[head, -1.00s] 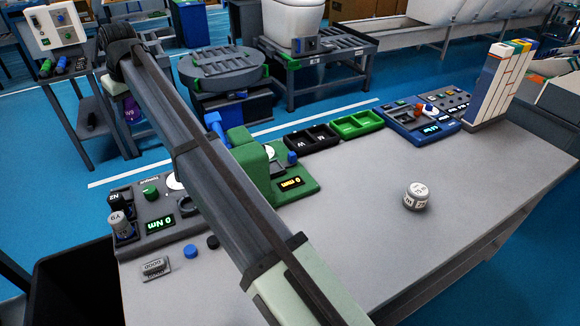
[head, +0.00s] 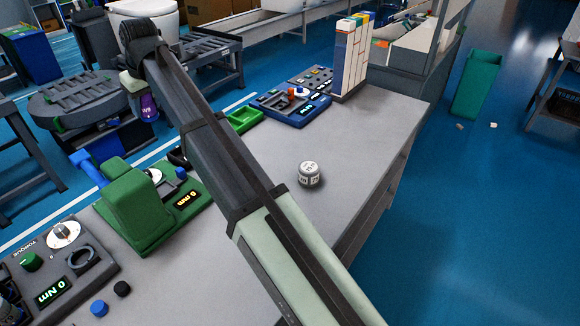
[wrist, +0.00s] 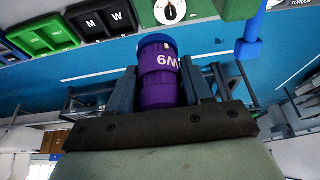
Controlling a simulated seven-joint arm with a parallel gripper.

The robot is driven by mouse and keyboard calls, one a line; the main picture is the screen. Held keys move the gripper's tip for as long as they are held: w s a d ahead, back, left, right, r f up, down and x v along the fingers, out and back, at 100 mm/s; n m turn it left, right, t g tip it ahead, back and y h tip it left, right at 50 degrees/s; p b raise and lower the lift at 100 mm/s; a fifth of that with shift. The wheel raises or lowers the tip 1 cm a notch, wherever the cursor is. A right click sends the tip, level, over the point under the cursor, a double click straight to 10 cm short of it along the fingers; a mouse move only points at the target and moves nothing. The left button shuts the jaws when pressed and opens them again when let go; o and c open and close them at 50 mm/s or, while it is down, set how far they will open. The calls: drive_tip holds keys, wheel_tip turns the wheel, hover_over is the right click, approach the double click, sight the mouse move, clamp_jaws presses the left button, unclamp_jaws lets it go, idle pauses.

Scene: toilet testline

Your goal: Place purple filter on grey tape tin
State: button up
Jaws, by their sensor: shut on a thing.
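The purple filter (wrist: 160,82) has a blue end and the marking "6W" in the wrist view. My gripper (wrist: 160,85) is shut on it, with one dark finger on each side. In the head view the purple filter (head: 149,108) hangs below the end of my arm, over the far side of the bench; the fingers are mostly hidden there. The grey tape tin (head: 309,174) is a small round tin with a pale top. It stands upright alone on the grey bench, right of my arm and well apart from the filter.
The bench top (head: 370,150) is clear around the tin. A green gauge stand (head: 140,205) and a torque tester (head: 60,255) are left of my arm. A green tray (head: 243,120), a blue panel (head: 290,105) and a tall white rack (head: 350,58) line the far edge.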

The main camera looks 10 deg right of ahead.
drive_tip(key=w+d+m+h, duration=0.1)
drive_tip(key=w+d+m, duration=0.15)
drive_tip(key=d, duration=2.05)
drive_tip(key=m+t+h, duration=0.1)
drive_tip(key=m, duration=0.3)
hover_over(307, 163)
drive_tip(key=s, duration=0.2)
drive_tip(key=f, duration=0.1)
drive_tip(key=shift+d+f, duration=0.15)
drive_tip(key=shift+f, duration=10.35)
drive_tip(key=shift+f, duration=0.1)
drive_tip(key=o, duration=1.1)
drive_tip(key=shift+c, duration=0.2)
drive_tip(key=shift+w, duration=0.1)
drive_tip(key=a+v, duration=0.1)
drive_tip(key=v, duration=1.1)
drive_tip(key=shift+d, duration=0.35)
